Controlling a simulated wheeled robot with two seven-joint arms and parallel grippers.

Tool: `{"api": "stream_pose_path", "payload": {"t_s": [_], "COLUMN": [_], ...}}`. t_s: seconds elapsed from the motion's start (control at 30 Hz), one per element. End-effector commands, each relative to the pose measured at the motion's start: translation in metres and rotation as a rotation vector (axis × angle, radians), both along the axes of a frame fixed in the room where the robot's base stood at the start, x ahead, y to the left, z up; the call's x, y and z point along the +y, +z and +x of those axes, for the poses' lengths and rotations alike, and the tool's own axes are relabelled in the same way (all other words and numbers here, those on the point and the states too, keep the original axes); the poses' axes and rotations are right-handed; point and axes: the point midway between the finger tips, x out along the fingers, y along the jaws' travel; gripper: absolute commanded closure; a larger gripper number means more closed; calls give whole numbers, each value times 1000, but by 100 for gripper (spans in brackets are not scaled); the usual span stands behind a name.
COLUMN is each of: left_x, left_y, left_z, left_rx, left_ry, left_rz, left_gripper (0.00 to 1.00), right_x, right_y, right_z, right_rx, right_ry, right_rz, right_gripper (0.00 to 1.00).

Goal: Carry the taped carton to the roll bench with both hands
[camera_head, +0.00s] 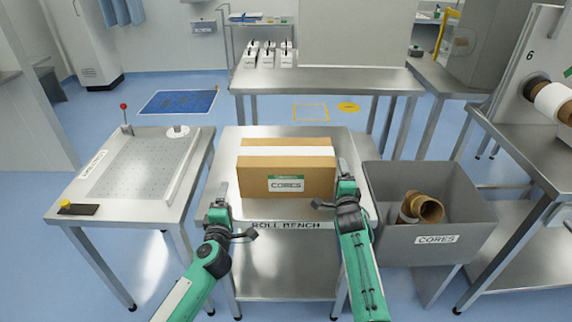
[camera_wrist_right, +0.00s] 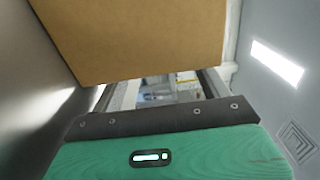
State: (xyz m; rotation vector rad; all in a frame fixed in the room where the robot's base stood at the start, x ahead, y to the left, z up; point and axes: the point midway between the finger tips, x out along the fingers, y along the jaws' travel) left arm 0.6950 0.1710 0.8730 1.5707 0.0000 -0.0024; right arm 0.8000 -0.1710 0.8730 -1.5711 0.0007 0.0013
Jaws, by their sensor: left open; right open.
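The taped carton (camera_head: 300,171) is a brown box with a white tape strip and a CORES label. It sits upright on the steel roll bench (camera_head: 289,211), toward the middle of its top. My left gripper (camera_head: 221,205) is open and empty at the bench's left front, left of the carton and apart from it. My right gripper (camera_head: 346,174) is open, close beside the carton's right side; I cannot tell whether it touches. In the right wrist view the carton (camera_wrist_right: 135,35) fills the upper middle, just beyond the green gripper body.
A grey CORES bin (camera_head: 433,238) with brown tubes stands right of the bench. A perforated steel table (camera_head: 125,210) stands on the left. A longer steel table (camera_head: 330,82) with white items is behind. A machine with a white roll (camera_head: 553,100) is at the far right.

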Motion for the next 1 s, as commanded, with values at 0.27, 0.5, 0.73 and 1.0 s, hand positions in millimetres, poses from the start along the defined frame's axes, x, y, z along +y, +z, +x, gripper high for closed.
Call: {"api": "stream_pose_path", "payload": {"t_s": [0.27,0.5,0.73,1.0], "left_x": [0,0,0,0], "left_y": [0,0,0,0], "left_z": [0,1,1,1], "left_rx": [0,-1,-1,-1], "left_ry": [0,0,0,0], "left_rz": [0,0,0,0], "left_gripper": [22,22,22,22], "right_x": [0,0,0,0], "right_y": [-2,-1,0,0], "right_z": [-51,-87,-103,-104], "right_rx": [3,3,1,1], "right_ry": [0,0,0,0], "right_rz": [1,1,0,0], "right_gripper": [22,22,22,22]}}
